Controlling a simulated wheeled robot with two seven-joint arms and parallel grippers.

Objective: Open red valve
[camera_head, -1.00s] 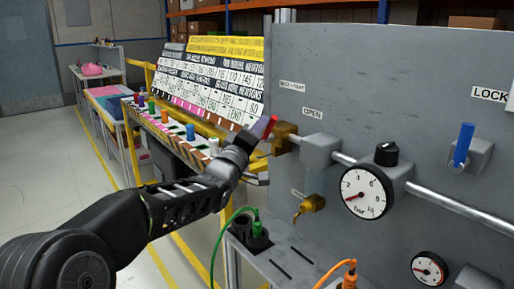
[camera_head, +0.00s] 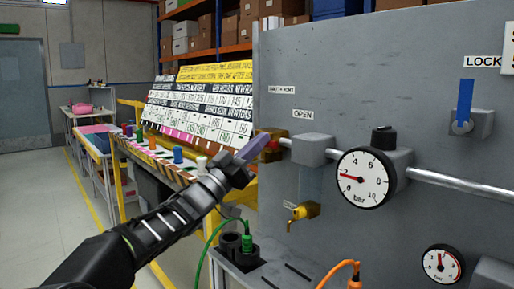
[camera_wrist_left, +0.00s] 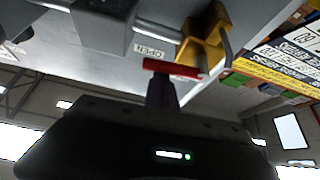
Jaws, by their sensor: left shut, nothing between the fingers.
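The red valve handle (camera_wrist_left: 172,68) shows in the left wrist view as a short bar below the brass valve body (camera_wrist_left: 205,40), which also shows in the head view (camera_head: 270,144). My left gripper (camera_head: 253,148) is shut and empty in front of the brass body and hides most of the handle in the head view. In the left wrist view its closed fingers (camera_wrist_left: 162,92) reach up to the handle and seem to touch it; a small gap cannot be ruled out. The "OPEN" label (camera_head: 303,114) is on the panel near the valve. My right gripper is out of view.
The grey panel (camera_head: 400,90) carries a pipe, a large gauge (camera_head: 365,178), a small gauge (camera_head: 442,265), a blue lever (camera_head: 465,102) and a brass tap (camera_head: 304,211). Green and orange cables stand below. A bench with signs (camera_head: 205,105) is at left.

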